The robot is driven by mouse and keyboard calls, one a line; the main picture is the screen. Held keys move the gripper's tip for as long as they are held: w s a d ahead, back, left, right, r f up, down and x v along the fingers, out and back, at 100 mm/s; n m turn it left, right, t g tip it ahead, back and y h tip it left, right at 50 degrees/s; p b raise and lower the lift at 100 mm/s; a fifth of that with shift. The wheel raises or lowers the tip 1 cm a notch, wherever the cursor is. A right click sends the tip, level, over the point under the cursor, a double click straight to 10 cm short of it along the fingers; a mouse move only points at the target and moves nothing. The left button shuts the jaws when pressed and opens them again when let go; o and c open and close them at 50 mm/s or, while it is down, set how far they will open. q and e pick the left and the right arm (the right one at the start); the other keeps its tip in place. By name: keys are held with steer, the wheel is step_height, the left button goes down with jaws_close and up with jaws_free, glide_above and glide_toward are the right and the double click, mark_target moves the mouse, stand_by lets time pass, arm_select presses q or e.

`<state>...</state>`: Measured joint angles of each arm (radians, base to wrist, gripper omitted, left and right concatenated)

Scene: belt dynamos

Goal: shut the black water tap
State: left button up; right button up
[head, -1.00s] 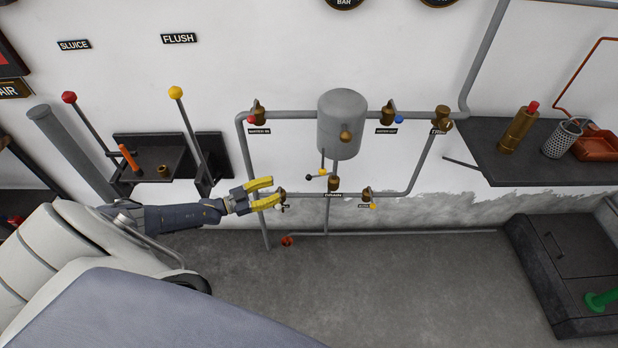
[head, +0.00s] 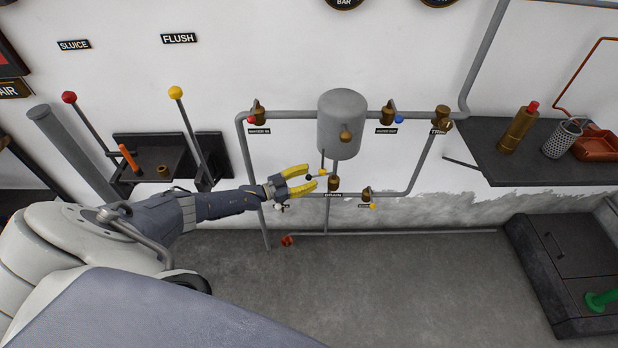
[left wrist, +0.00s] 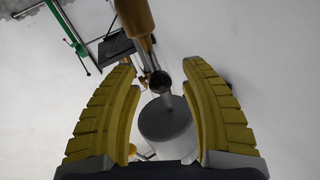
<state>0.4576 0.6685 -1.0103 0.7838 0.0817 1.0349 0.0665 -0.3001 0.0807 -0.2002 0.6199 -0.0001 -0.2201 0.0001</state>
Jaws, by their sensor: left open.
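The black knob (head: 308,178) of a tap shows in the head view below the grey tank, on a short lever beside a brass valve body (head: 334,184). My left gripper (head: 312,176) is open, and its two yellow fingers reach in from the left, one above and one below the knob. I cannot tell whether they touch it. In the left wrist view a dark round end (left wrist: 160,82), likely the knob, lies between the open fingers, with a brass part (left wrist: 135,18) beyond it. My right gripper is not in view.
The grey tank (head: 342,125) hangs just above. Other taps with red (head: 251,119), blue (head: 398,119), white (head: 279,207) and yellow (head: 373,206) knobs sit on the pipes around. Levers stand at left; a dark shelf (head: 480,165) is at right.

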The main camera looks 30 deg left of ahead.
arm_select(q)
steer(key=shift+w+d, duration=0.1)
steer(key=shift+c, duration=0.2)
jaws_close()
stand_by(0.5)
